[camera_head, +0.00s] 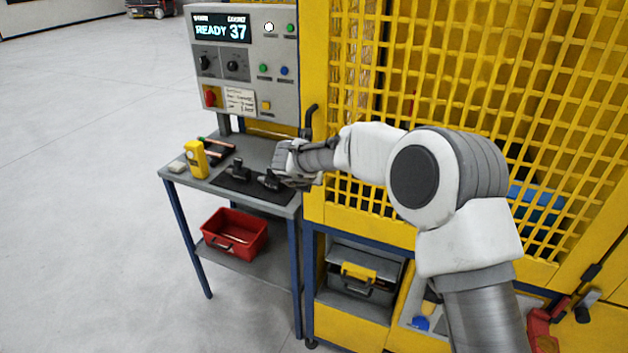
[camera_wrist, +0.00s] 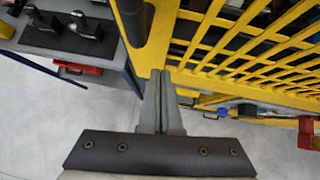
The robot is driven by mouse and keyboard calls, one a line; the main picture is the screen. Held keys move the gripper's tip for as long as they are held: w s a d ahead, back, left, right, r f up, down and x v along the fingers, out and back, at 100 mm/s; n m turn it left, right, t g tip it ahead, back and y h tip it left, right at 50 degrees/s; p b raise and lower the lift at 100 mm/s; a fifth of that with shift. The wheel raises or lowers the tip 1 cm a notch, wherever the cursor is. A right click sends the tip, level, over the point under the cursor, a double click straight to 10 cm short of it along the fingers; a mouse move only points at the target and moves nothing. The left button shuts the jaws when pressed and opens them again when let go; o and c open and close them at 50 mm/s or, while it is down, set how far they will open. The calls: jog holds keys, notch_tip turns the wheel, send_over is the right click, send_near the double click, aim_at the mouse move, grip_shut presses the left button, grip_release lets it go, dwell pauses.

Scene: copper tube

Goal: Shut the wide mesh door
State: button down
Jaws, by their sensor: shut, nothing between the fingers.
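The wide mesh door (camera_head: 480,75) is a yellow frame with a diagonal-looking grid, filling the right half of the head view. Its mesh also shows at the upper right of the wrist view (camera_wrist: 235,40). A dark upright handle (camera_head: 309,118) is on the yellow frame near its left side; a dark bar, likely this handle, shows in the wrist view (camera_wrist: 135,20). My gripper (camera_wrist: 160,76) is shut and empty, its fingertips close to the yellow frame's lower edge, below the handle. I cannot tell whether they touch. My arm hides part of the door; how far it stands open is unclear.
A side table (camera_head: 222,181) with tools and a yellow device (camera_head: 196,158) stands left of the door. A red bin (camera_head: 235,232) is on its lower shelf. A control panel (camera_head: 244,65) rises behind it. The floor at left is clear.

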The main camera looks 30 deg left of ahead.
jog(key=a+b+v, duration=0.1)
jog(key=v, duration=0.9)
jog(key=shift+s+b, duration=0.2)
jog(key=shift+b, duration=0.1)
jog(key=w+d+r+n+t+y, duration=0.2)
jog(key=d+r+n, duration=0.15)
jog(key=r, duration=0.25)
jog(key=w+d+r+n+t+y, duration=0.1)
jog(key=w+d+r+n+t, duration=0.1)
jog(key=r+n, duration=0.3)
jog(key=s+d+r+n+y, duration=0.3)
jog(key=s+d+r+n, duration=0.1)
jog(key=d+r+n, duration=0.6)
jog(key=s+d+f+n+g+h, duration=0.2)
jog(key=s+d+f+n, duration=0.2)
jog(key=s+d, duration=0.4)
jog(key=s+d+f+n+g+h, duration=0.2)
jog(key=s+d+f+n, duration=0.3)
jog(key=s+d, duration=0.3)
jog(key=s+d+f+n+g+h, duration=0.3)
jog(key=s+d, duration=0.6)
jog(key=d, duration=0.6)
notch_tip(320, 180, down, 2)
jog(key=n, duration=0.3)
jog(key=shift+f+h, duration=0.15)
jog(key=shift+h, duration=0.15)
jog(key=shift+a+n, duration=0.1)
jog(key=shift+n, duration=0.15)
